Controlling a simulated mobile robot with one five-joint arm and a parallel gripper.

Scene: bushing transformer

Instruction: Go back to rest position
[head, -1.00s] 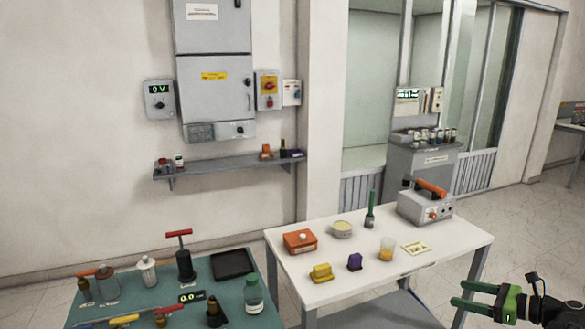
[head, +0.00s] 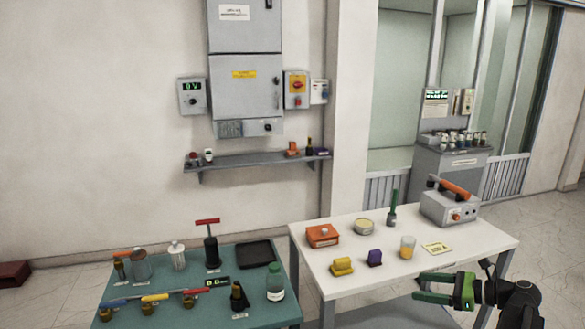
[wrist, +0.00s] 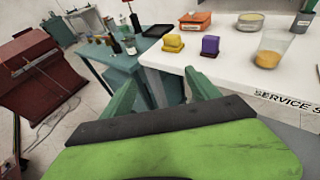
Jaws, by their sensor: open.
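My gripper (head: 432,287) has green fingers and sits at the lower right of the head view, just off the front right edge of the white table (head: 470,229). Its jaws are open and nothing shows between them. In the wrist view the two green fingers (wrist: 163,95) stand apart, with the table edge beyond them. The white table holds a yellow block (head: 342,266), a purple block (head: 375,258), an orange box (head: 322,236), a beaker (head: 407,247) and a grey device with an orange handle (head: 449,206).
A teal table (head: 180,290) with bottles, a pump and tools stands at the left. A grey wall cabinet (head: 245,85) hangs above a shelf (head: 250,163). A dark red machine (wrist: 38,75) stands at the left in the wrist view. Open floor (head: 555,235) lies right of the white table.

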